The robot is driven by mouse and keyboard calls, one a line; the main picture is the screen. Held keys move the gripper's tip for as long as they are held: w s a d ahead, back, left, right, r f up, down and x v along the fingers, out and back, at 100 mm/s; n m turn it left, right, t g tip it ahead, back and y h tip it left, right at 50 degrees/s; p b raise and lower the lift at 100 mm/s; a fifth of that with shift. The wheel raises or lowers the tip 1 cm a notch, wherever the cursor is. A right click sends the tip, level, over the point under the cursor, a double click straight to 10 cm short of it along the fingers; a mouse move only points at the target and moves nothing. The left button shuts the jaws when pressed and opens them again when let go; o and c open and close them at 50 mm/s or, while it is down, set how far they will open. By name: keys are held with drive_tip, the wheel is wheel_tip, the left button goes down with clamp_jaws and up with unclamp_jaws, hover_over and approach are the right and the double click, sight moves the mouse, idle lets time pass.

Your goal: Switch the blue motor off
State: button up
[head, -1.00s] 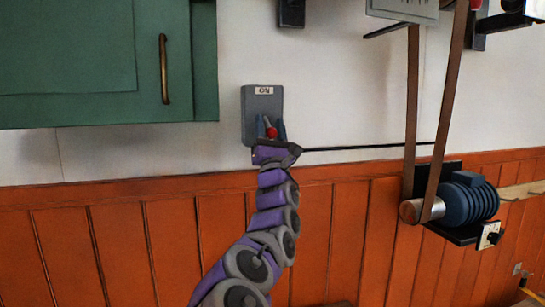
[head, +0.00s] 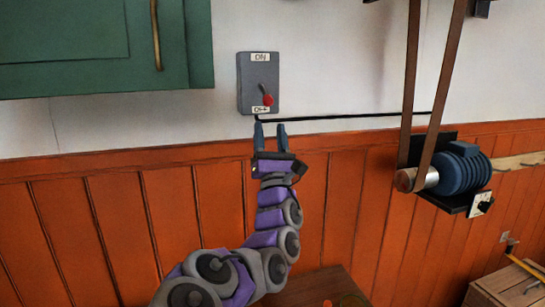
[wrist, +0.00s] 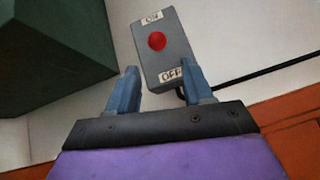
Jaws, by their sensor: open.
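The grey switch box (head: 246,88) is on the white wall, with an ON label at its top and an OFF label at its bottom. Its red-knobbed lever (head: 267,99) points down towards the OFF label. The box also shows in the wrist view (wrist: 179,52), with the round red knob facing me. My gripper (head: 270,127) is open and empty just below the box, its two blue fingers pointing up and apart from the lever. The fingers (wrist: 160,83) also show in the wrist view. The blue motor (head: 460,172) is on a black bracket at the right, with a brown belt (head: 437,110) on its pulley.
A black cable (head: 350,117) runs from the box to the right. A green cabinet (head: 90,45) hangs at the upper left. Orange panelling (head: 110,230) covers the lower wall. A wooden crate (head: 505,288) stands at the lower right.

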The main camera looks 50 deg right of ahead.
drive_tip(key=shift+v, duration=2.85)
drive_tip(key=shift+d+f, duration=0.1)
drive_tip(key=shift+d, duration=0.05)
